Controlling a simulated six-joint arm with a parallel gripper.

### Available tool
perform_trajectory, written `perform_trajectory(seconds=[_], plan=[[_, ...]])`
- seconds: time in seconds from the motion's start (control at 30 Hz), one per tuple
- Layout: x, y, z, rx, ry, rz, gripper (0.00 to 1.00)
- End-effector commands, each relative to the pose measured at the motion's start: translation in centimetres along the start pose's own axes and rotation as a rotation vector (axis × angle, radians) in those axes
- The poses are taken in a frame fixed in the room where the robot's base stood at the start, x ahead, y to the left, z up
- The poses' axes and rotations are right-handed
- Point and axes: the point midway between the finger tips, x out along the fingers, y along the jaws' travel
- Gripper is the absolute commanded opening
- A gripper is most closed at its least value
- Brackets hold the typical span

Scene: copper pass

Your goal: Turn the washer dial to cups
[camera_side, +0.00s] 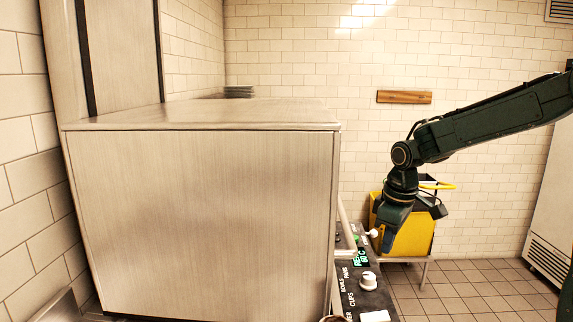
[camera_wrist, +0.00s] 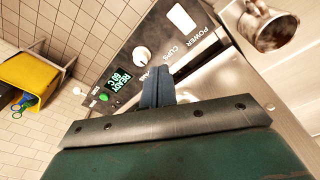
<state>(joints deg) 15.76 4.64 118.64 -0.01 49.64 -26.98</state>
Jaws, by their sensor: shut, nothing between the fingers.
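The washer dial is a round white knob (camera_side: 368,280) on the dark control panel (camera_side: 352,291). Printed words, including CUPS and PANS, stand beside it. In the wrist view the dial (camera_wrist: 141,56) is just past my fingertips, near the word CUPS; its pointing direction is too small to tell. My gripper (camera_side: 387,248) is shut and empty, pointing down by the panel, behind and above the dial in the side view. In the wrist view its closed fingers (camera_wrist: 158,75) look close to the dial; I see no clear contact.
A lit display (camera_wrist: 119,78) reads READY 60 C, with a green button (camera_wrist: 103,97) beside it. A white power switch (camera_wrist: 182,18) is on the dial's other side. A metal vessel (camera_wrist: 264,26) stands near the panel. The large steel washer (camera_side: 200,220) fills the left. A yellow bin (camera_side: 412,240) stands behind.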

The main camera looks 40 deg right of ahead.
Motion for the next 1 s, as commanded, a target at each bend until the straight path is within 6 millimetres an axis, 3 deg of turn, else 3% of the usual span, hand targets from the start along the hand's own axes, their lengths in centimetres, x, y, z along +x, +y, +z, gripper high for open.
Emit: perform_trajectory(seconds=[0.3, 0.5, 1.0], plan=[[4.7, 3.5, -1.4, -0.041, -0.075, -0.037, 0.00], [6.6, 4.8, -1.8, -0.059, -0.100, -0.054, 0.00], [7.7, 5.2, -1.8, -0.066, -0.109, -0.060, 0.00]])
